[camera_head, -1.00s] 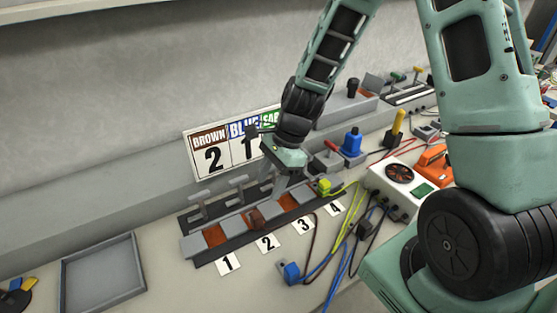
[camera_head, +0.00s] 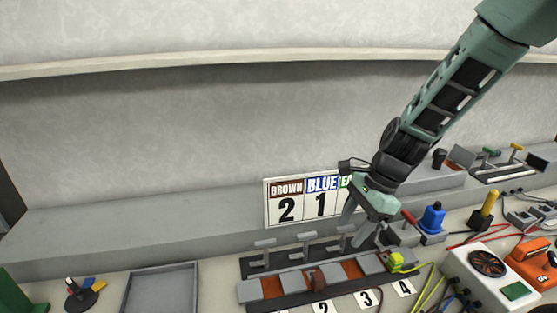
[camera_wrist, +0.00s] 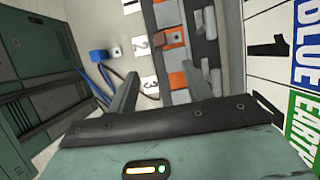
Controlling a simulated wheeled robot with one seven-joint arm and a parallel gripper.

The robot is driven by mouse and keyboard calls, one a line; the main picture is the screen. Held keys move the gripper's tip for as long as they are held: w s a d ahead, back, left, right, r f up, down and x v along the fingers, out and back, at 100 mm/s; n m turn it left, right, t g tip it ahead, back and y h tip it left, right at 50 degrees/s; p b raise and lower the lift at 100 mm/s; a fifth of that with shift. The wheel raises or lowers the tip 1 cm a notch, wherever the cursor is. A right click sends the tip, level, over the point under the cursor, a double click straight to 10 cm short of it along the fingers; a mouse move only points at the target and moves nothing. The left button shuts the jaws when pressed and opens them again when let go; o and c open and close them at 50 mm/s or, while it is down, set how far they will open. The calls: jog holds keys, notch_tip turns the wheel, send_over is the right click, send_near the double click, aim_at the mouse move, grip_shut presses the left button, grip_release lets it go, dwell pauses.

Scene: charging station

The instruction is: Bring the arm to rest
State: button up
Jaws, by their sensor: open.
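My arm comes in from the upper right of the head view. My gripper (camera_head: 356,228) is open and empty, its two fingers pointing down above the right part of the socket strip. In the wrist view my gripper (camera_wrist: 166,90) shows both fingers spread, with nothing between them. The socket strip (camera_head: 328,300) has grey blocks and orange-brown slots, with grey levers (camera_head: 309,243) behind it. A brown plug (camera_head: 317,280) sits in the strip and a yellow-green plug (camera_head: 396,261) is at its right end. The sign (camera_head: 288,208) reads brown 2, blue 1; its right part is hidden by my gripper.
A grey tray (camera_head: 191,290) lies to the left. A charger box with a fan (camera_head: 489,270), an orange clamp tool (camera_head: 532,262) and loose cables crowd the right. A blue plug (camera_wrist: 98,56) lies beside the strip. A ledge (camera_head: 130,228) and wall stand behind.

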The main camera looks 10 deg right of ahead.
jog(key=s+a+r+n+h, duration=0.1)
jog(key=s+a+r+n, duration=0.1)
jog(key=s+a+n, duration=0.2)
jog(key=s+a+r+n+h, duration=0.1)
jog(key=s+a+r+n, duration=0.2)
jog(key=s+n, duration=0.6)
jog(key=s+a+r+n+h, duration=0.1)
jog(key=s+a+n, duration=0.5)
jog(key=n, duration=0.6)
jog(key=shift+s+r+n+h, duration=0.4)
jog(key=shift+s+r, duration=0.15)
jog(key=shift+r, duration=0.3)
